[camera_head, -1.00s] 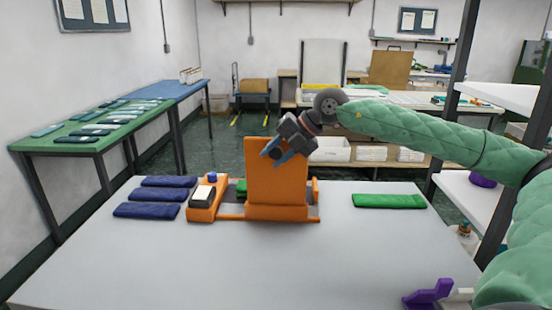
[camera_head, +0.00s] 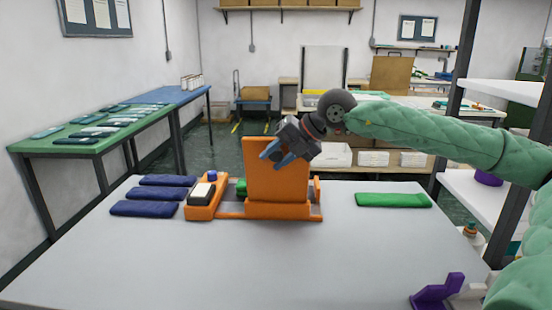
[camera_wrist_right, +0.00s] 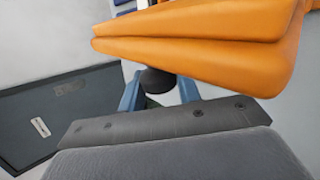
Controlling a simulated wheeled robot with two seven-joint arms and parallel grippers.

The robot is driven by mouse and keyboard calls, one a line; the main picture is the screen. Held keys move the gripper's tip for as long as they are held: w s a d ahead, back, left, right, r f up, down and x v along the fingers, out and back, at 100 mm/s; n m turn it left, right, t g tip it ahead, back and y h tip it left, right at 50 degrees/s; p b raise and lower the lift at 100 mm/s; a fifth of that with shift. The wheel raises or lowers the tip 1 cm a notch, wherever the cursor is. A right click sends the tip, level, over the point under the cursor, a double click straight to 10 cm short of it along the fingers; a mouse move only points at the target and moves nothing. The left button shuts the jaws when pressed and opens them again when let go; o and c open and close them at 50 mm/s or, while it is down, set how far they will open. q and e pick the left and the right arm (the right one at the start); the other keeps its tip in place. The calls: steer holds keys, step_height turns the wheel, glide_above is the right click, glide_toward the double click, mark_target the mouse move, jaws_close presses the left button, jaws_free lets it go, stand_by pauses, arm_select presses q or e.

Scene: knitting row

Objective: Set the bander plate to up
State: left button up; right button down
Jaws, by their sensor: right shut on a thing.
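The bander plate (camera_head: 278,180) is a flat orange panel standing nearly upright on the orange bander (camera_head: 206,200) at the table's middle. My right gripper (camera_head: 277,154) is at the plate's upper part, over its front face in the head view. In the right wrist view, the orange plate (camera_wrist_right: 200,45) fills the top. There a dark round knob (camera_wrist_right: 157,80) sits between the blue fingertips, and the gripper is shut on it. Whether the knob is fixed to the plate is hidden. A green piece (camera_head: 241,187) shows left of the plate. My left gripper is out of view.
Several dark blue bundles (camera_head: 145,208) lie left of the bander and a green bundle (camera_head: 393,200) lies to the right. A purple bracket (camera_head: 437,291) stands at the table's front right. The front of the grey table (camera_head: 250,260) is clear.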

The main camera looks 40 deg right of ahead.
steer(key=shift+f, duration=0.15)
steer(key=c, duration=1)
jaws_free()
steer(key=shift+b+v, duration=0.6)
steer(key=shift+v, duration=1.45)
steer(key=shift+b+v, duration=0.35)
steer(key=shift+v, duration=1.5)
